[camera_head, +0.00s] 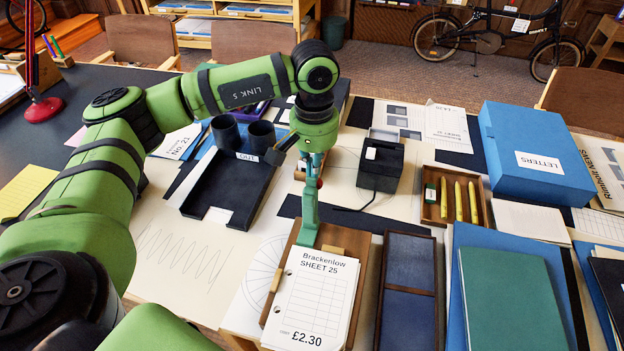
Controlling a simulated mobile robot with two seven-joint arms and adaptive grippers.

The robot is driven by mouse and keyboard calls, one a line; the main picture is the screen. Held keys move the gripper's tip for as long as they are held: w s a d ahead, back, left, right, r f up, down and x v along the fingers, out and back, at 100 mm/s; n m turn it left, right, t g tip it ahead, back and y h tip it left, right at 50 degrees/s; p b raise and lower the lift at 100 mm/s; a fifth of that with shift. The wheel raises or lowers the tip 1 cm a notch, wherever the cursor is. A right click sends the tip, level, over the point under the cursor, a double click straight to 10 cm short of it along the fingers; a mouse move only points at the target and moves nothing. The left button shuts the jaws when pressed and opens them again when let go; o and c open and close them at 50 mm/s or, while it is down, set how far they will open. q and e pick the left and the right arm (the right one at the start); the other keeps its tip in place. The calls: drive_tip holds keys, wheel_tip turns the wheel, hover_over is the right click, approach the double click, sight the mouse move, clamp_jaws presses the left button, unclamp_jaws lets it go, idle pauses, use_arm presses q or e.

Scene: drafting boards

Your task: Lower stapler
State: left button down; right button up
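A slim teal stapler (307,207) with a reddish part near its top stands steeply upright in the picture. Its lower end is at the top edge of a brown wooden board (349,243); I cannot tell whether it touches. A sheet pack marked "Brackenlow SHEET 25" (312,297) lies on that board. My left gripper (297,157) points down at the stapler's upper end and appears shut on it. One dark finger shows at the left; the other is mostly hidden. My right gripper is not in view.
A black tray (215,203) with dark cups stands left of the stapler. A black box (381,166) with a cord, a pen tray (428,212) and a blue letters box (533,155) stand right. A blue-lined wooden tray (408,292) lies close beside the board. Drawing paper (180,255) lies open at left.

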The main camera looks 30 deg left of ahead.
use_arm(q)
drive_tip(key=shift+s+d, duration=0.15)
drive_tip(key=shift+s, duration=0.45)
drive_tip(key=shift+s+d, duration=0.15)
drive_tip(key=shift+s, duration=0.4)
drive_tip(key=shift+r+p, duration=1.6)
drive_tip(key=shift+r, duration=1.45)
